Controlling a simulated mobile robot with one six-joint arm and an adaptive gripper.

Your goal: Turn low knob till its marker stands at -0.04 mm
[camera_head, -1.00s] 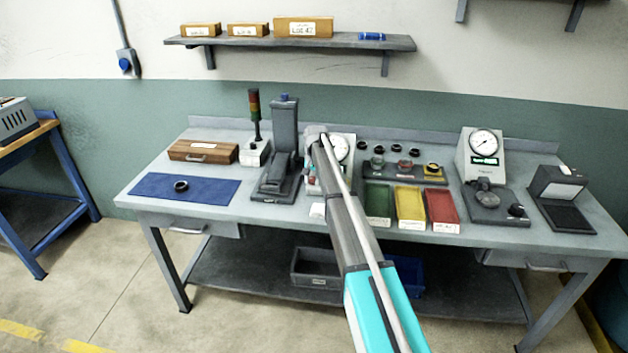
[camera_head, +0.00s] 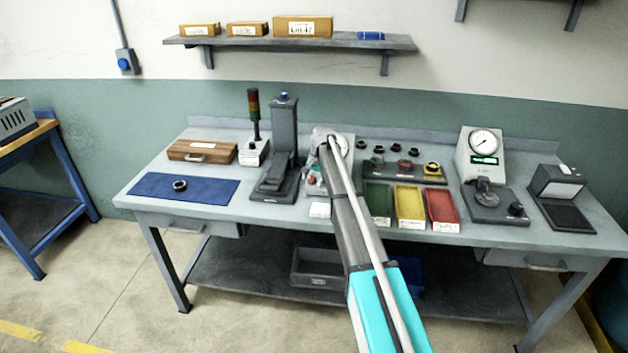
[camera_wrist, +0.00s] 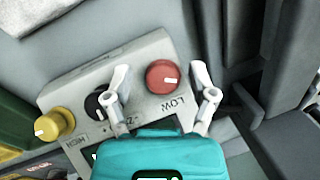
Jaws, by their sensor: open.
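The low knob (camera_wrist: 160,76) is red, with a short white marker pointing right in the wrist view. It sits on a light grey control box (camera_wrist: 140,55) beside the printed word LOW. My gripper (camera_wrist: 159,69) is open, with one finger to each side of the red knob and visible gaps between. The left finger is close to a black knob (camera_wrist: 97,104).
A yellow knob (camera_wrist: 54,124) marked HIGH is at the box's far left in the wrist view. In the head view a dark press-like stand (camera_head: 284,140) is left of my arm, and green, yellow (camera_head: 410,203) and red trays are right of it.

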